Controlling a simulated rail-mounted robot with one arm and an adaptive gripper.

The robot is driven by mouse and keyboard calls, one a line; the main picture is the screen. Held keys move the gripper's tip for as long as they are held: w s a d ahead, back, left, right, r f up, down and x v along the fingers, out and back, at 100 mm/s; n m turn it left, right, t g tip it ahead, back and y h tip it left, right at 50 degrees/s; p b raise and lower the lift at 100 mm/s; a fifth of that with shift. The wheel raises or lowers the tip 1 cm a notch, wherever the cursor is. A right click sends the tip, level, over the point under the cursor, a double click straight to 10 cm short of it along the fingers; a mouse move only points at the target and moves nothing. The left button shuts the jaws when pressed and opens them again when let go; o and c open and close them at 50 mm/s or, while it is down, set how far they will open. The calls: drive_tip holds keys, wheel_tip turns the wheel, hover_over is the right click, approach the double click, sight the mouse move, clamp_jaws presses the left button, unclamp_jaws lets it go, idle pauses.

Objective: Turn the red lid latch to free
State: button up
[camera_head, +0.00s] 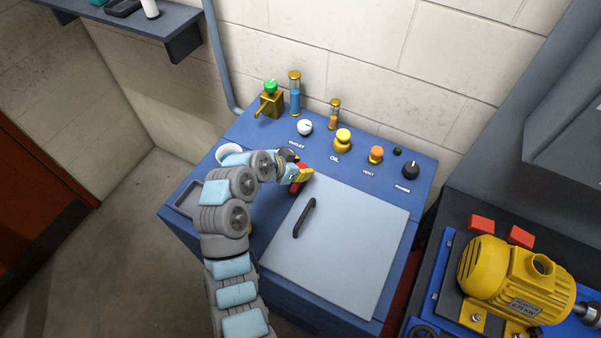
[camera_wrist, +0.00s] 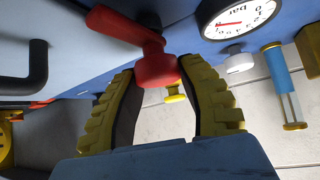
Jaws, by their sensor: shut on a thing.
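The red lid latch (camera_wrist: 157,68) shows in the wrist view as a red arm with a rounded hub. The arm of the latch runs toward the upper left there. My gripper (camera_wrist: 160,80) has its yellow ribbed, dark-padded fingers on either side of the hub and is shut on it. In the head view my gripper (camera_head: 303,175) is at the upper left edge of the grey lid (camera_head: 350,250). Only a small red part of the latch (camera_head: 296,187) shows there beside my fingers. The lid lies flat, with a black bar handle (camera_head: 304,217).
Behind the lid stand a white knob (camera_head: 305,127), a yellow knob (camera_head: 343,140), an orange knob (camera_head: 376,154) and a black knob (camera_head: 411,169). A round dial gauge (camera_wrist: 240,18) is close to my fingers. A yellow motor (camera_head: 515,278) stands at the right.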

drive_tip(key=shift+a+f+m+g+b, duration=0.1)
drive_tip(key=shift+f+m+g+b, duration=0.1)
drive_tip(key=shift+m+g+b, duration=0.3)
drive_tip(key=o, duration=1.2)
drive_tip(key=shift+c, duration=0.2)
drive_tip(key=shift+r, duration=0.1)
drive_tip(key=shift+s+a+r, duration=0.2)
drive_tip(key=shift+r, duration=0.1)
drive_tip(key=v, duration=1.1)
drive_tip(key=shift+s+a, duration=0.2)
drive_tip(key=shift+f, duration=0.15)
